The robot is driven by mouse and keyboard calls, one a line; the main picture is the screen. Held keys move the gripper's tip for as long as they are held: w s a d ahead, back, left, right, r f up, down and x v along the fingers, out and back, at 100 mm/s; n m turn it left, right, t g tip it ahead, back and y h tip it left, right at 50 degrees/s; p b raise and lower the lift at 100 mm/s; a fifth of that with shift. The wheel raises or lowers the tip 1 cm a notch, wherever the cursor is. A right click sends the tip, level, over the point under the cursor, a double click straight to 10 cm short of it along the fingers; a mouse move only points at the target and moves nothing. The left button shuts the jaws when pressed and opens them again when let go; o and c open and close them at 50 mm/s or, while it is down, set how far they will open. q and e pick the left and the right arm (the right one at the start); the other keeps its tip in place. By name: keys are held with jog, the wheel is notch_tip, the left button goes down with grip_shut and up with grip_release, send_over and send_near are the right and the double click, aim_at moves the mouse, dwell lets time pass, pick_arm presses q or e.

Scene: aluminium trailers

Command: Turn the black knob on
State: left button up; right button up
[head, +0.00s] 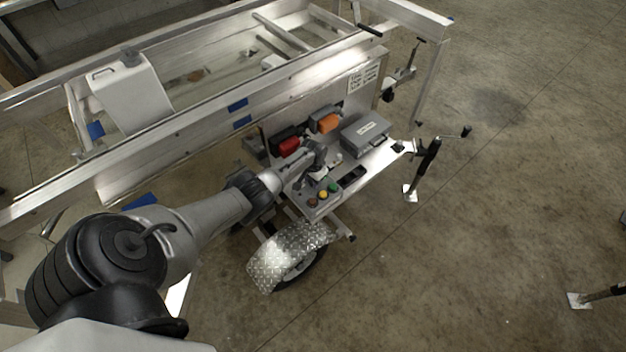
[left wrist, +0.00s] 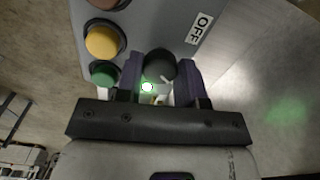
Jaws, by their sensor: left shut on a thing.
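The black knob (left wrist: 159,64) is round with a pale pointer mark and sits on a grey control panel (left wrist: 150,25). My left gripper (left wrist: 160,75) has its two dark fingers on either side of the knob, shut on it. A small green light (left wrist: 148,87) glows beside the knob. An OFF label (left wrist: 199,29) is on the panel to the upper right. In the head view my left gripper (head: 317,168) reaches down at the control box (head: 323,206), and the knob is hidden there. My right gripper is not in view.
Yellow (left wrist: 102,41) and green (left wrist: 104,73) buttons are beside the knob. A grey case (head: 365,136), a red-fronted box (head: 288,146) and an orange one (head: 328,123) stand close by on the trailer. A diamond-plate fender (head: 280,252) is below. The floor to the right is mostly clear.

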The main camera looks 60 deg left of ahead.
pick_arm(q)
jog(key=shift+m, duration=0.6)
jog(key=o, duration=0.9)
jog(key=shift+r, duration=0.1)
jog(key=shift+r+p, duration=0.3)
jog(key=shift+r, duration=0.05)
jog(key=shift+r+p, duration=2.15)
jog(key=shift+r, duration=4.3)
